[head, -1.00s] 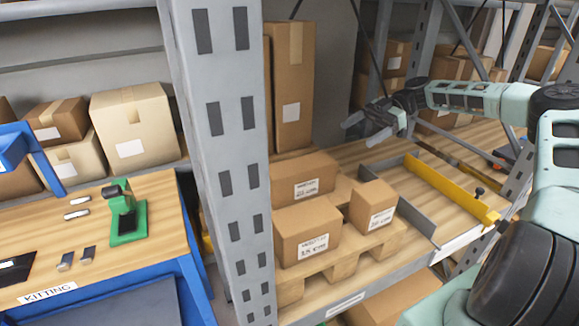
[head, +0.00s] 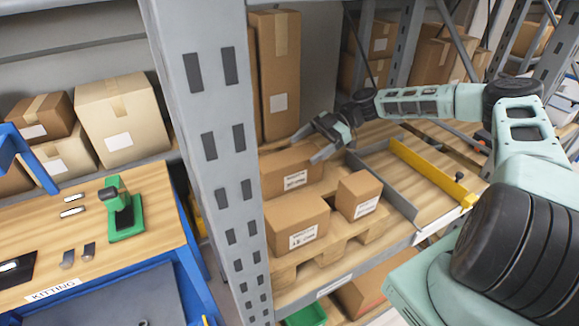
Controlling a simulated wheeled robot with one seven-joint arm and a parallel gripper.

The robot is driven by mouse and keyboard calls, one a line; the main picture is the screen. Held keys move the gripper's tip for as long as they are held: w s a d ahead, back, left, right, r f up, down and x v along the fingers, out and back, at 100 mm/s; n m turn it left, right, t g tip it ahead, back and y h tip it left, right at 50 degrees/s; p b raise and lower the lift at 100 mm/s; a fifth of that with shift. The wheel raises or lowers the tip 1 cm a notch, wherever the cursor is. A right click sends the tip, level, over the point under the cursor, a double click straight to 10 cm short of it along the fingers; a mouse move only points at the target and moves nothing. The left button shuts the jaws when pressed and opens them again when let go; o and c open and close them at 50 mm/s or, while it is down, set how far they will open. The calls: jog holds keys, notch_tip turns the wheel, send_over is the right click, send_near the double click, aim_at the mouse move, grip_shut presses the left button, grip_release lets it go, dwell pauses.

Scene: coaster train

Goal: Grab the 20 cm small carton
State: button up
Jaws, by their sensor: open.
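Three brown cartons with white labels sit on a wooden pallet (head: 328,254) on the rack shelf. The smallest carton (head: 352,194) is at the front right; its label appears to read 20 cm, though the print is blurred. A larger carton (head: 290,222) stands to its left, and a third carton (head: 280,174) sits behind. My gripper (head: 311,147) is open and empty, fingers pointing left, at the rear carton's upper right in the picture. It is behind and above the smallest carton, apart from it. One finger overlaps the rear carton in view; I cannot tell whether they touch.
A grey rack upright (head: 215,150) stands left of the pallet. A grey divider (head: 385,190) and a yellow rail (head: 430,172) lie to the right. Tall cartons (head: 276,75) stand behind. A kitting bench (head: 90,240) is at left.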

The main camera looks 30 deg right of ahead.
aim_at(291, 155)
jog(key=p+x, duration=0.1)
jog(key=x, duration=0.1)
jog(key=p+x, duration=0.2)
jog(key=shift+w+a+r, duration=0.1)
jog(key=shift+a+r, duration=0.1)
jog(key=shift+r, duration=0.2)
jog(key=shift+a+f, duration=0.2)
jog(key=shift+f, duration=0.05)
jog(key=c, duration=1.7)
grip_shut()
jog(key=shift+r, duration=0.15)
